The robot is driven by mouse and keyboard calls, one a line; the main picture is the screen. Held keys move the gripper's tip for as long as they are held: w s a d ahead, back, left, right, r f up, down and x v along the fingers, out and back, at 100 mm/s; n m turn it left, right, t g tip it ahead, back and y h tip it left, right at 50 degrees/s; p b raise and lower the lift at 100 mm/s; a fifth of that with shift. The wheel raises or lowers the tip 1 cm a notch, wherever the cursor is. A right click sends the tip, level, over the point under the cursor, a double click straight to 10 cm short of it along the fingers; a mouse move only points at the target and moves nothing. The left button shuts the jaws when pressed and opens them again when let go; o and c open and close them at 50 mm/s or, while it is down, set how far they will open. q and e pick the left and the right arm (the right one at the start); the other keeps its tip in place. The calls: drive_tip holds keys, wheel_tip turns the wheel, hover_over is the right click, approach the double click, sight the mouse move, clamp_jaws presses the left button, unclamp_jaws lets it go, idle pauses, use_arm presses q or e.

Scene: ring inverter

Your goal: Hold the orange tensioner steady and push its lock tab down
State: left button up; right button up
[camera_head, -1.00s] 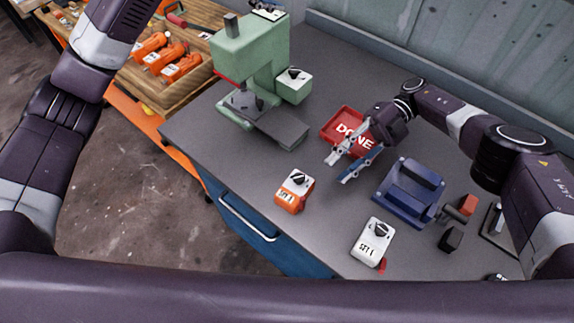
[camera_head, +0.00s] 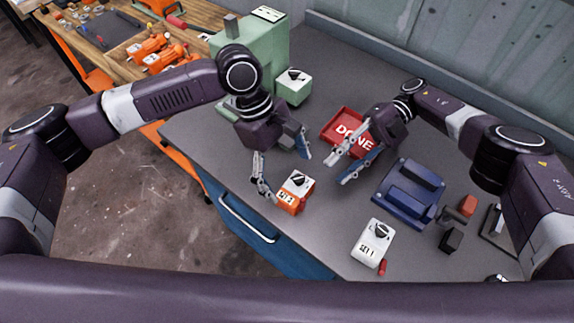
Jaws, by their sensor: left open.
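The orange tensioner (camera_head: 291,205) stands on the grey bench near its front edge. It has a white top with a black knob and a "SET" label; its lock tab cannot be made out. My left gripper (camera_head: 288,177) is open just behind and left of it, one finger close to its left side. The fingers appear empty, and I cannot tell whether they touch the tensioner. My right gripper (camera_head: 336,171) is open and empty, behind and right of the tensioner, in front of the red "DONE" tray (camera_head: 331,127).
A white "SET" unit (camera_head: 370,248) with a red tab stands front right. A blue fixture (camera_head: 408,193) and small dark and red parts lie right. A green machine (camera_head: 270,42) stands behind my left arm. A wooden bench (camera_head: 108,67) holds orange tools. Bench space between tensioner and white unit is clear.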

sight(297, 189)
use_arm(q)
drive_tip(key=x, duration=0.6)
drive_tip(key=shift+d+f, duration=0.15)
drive_tip(key=shift+f, duration=0.15)
drive_tip(key=shift+c, duration=0.4)
